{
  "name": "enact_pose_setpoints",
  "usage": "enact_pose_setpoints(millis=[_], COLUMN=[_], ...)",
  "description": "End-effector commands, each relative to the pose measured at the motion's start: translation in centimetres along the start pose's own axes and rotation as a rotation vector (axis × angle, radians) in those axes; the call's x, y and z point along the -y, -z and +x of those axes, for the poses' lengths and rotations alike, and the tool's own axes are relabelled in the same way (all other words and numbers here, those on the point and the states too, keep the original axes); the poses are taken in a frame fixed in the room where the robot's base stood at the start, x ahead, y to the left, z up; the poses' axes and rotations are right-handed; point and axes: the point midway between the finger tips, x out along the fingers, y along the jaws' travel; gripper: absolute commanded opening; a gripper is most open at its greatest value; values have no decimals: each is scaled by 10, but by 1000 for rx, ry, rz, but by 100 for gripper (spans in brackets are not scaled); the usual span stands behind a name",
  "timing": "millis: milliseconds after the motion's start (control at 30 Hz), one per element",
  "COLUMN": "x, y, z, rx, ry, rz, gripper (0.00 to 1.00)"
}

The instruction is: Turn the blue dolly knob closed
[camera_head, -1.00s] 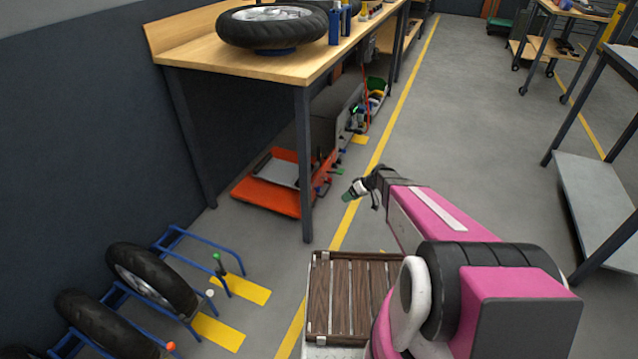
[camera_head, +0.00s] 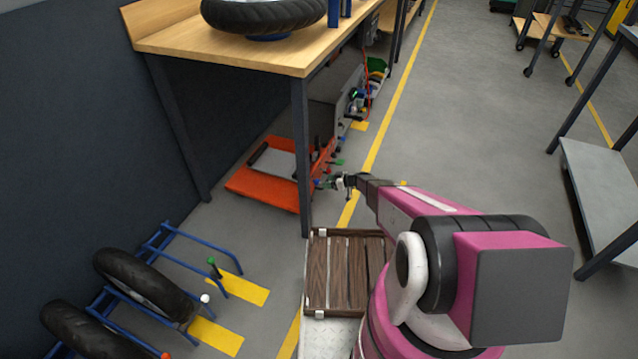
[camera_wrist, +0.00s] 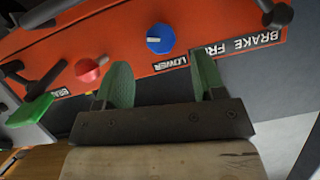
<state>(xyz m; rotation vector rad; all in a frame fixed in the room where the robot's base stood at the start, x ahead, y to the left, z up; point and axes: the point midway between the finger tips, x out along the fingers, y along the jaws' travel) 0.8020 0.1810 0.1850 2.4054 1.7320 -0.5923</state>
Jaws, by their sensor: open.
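The blue knob (camera_wrist: 160,38) sits on the orange panel (camera_wrist: 225,28) of the dolly in the wrist view. It has a pale pointer mark on its face. My gripper (camera_wrist: 158,70) is open, with its two green fingers apart. The blue knob shows beyond the gap between the fingertips, and nothing is between the fingers. In the head view the orange dolly (camera_head: 262,188) stands low beneath the workbench, and my gripper (camera_head: 324,183) is at its right side. I cannot make out the blue knob clearly in the head view.
A red knob (camera_wrist: 91,69), a green-handled lever (camera_wrist: 30,110) and a black knob (camera_wrist: 276,13) are near the blue one. A workbench leg (camera_head: 302,150) stands close to my gripper. Open floor (camera_head: 470,110) lies right of the yellow line.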

Motion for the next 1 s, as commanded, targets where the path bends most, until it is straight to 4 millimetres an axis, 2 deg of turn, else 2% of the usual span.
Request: enact_pose_setpoints(millis=[33, 100, 300, 500, 767, 867, 900, 933, 1000], x=[-1, -1, -1, 0, 0, 0, 0, 0, 0], y=[-1, -1, 0, 0, 0, 0, 0, 0, 0], z=[12, 24, 49, 59, 60, 60, 60, 60, 60], rx=[0, 0, 0, 1, 1, 1, 1, 1, 1], ry=[3, 2, 1, 0, 0, 0, 0, 0, 1], rz=[0, 0, 1, 1, 1, 1, 1, 1, 1], gripper=[63, 63, 63, 63, 63, 34, 21, 14, 14])
